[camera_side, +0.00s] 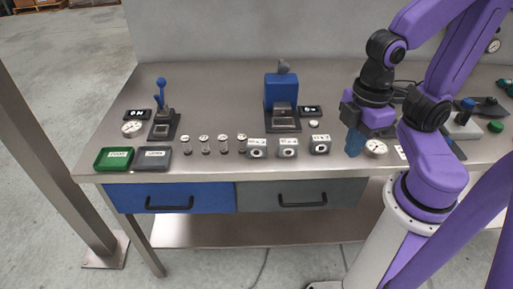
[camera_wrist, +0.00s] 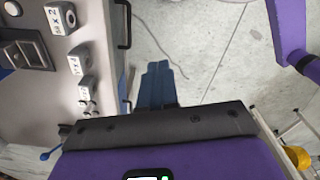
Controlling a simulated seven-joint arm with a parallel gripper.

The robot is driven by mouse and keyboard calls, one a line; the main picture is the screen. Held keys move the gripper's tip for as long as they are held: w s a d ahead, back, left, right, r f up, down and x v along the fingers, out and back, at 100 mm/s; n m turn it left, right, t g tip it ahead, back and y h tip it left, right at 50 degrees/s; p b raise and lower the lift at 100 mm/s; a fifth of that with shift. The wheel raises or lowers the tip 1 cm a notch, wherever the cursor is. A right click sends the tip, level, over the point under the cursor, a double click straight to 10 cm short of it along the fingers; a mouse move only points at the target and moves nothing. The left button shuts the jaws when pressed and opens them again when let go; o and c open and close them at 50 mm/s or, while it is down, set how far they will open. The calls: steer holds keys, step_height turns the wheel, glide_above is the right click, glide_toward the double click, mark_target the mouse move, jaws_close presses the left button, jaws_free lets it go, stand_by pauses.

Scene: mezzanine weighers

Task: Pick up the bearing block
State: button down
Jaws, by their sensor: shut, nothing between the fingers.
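Three similar pale blocks with dark round bores stand in a row near the bench's front edge: a left block (camera_side: 257,148), a middle block (camera_side: 288,147) and a right block (camera_side: 320,144). I cannot tell which one the task means. In the wrist view, blocks show at the upper left, one at the top (camera_wrist: 61,17) and one below it (camera_wrist: 79,61). My gripper (camera_side: 354,143) is to the right of the right block, apart from it, with its blue fingers shut and empty. The fingers also show in the wrist view (camera_wrist: 157,82).
A blue press (camera_side: 281,100) stands behind the blocks. Several small cylinders (camera_side: 204,144) line up left of them. Green (camera_side: 113,158) and grey (camera_side: 154,159) trays sit at the front left. A dial gauge (camera_side: 376,147) is right of my fingers.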

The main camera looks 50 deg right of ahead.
stand_by(0.3)
steer(key=c, duration=0.6)
jaws_free()
steer(key=shift+o, duration=0.2)
steer(key=n+t+h, duration=1.1)
steer(key=n+h, duration=0.2)
steer(key=h, duration=0.1)
glide_toward(257, 146)
steer(key=x, duration=0.8)
steer(key=shift+w+d+f, duration=0.1)
steer(key=shift+w+d, duration=0.1)
steer(key=shift+w, duration=0.05)
